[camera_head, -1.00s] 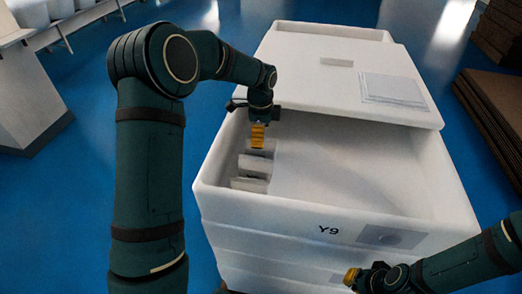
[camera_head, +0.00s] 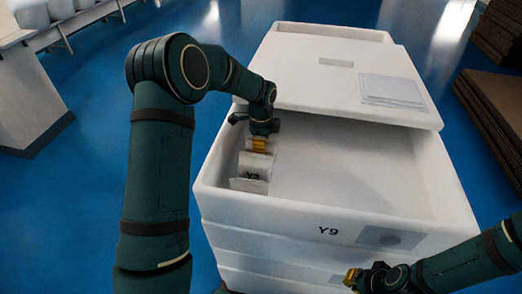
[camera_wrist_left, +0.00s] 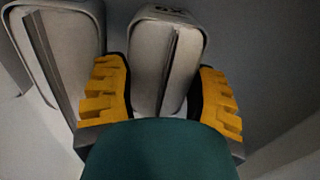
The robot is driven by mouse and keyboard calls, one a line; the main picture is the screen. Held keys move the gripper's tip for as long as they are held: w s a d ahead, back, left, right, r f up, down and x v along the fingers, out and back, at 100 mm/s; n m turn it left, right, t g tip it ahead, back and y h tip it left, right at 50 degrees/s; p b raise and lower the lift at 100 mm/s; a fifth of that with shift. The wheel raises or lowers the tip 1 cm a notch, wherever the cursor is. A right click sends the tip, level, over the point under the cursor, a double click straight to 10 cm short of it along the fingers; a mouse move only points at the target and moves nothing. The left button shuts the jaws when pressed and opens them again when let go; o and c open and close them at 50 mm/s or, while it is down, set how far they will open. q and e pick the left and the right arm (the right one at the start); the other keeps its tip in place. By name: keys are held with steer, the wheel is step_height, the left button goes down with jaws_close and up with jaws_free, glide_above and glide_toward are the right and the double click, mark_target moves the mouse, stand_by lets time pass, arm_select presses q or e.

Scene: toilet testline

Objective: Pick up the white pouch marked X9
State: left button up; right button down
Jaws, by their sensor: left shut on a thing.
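Several white pouches stand or lean in a row along the left inner wall of an open white bin (camera_head: 330,215). The front pouch (camera_head: 249,180) leans back and shows a dark mark that is hard to read. My left gripper (camera_head: 259,146) is down in the bin, shut on a pouch behind it. In the left wrist view this white pouch (camera_wrist_left: 150,75) is between the yellow fingers, with a dark mark at its top edge, partly cut off and not clearly legible. Another pouch (camera_wrist_left: 62,40) is beside it. My right gripper (camera_head: 352,276) is low at the right, apart from the bin; its jaws are unclear.
The bin front is marked Y9. Its floor to the right of the pouches is clear. A lid (camera_head: 340,70) covers the rear, with a flat pale stack (camera_head: 392,91) on it. Brown slabs (camera_head: 490,110) stand at the right, and a white block (camera_head: 30,100) at the left.

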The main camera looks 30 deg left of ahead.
arm_select(q)
steer(key=shift+s+f, duration=0.15)
steer(key=shift+f, duration=0.1)
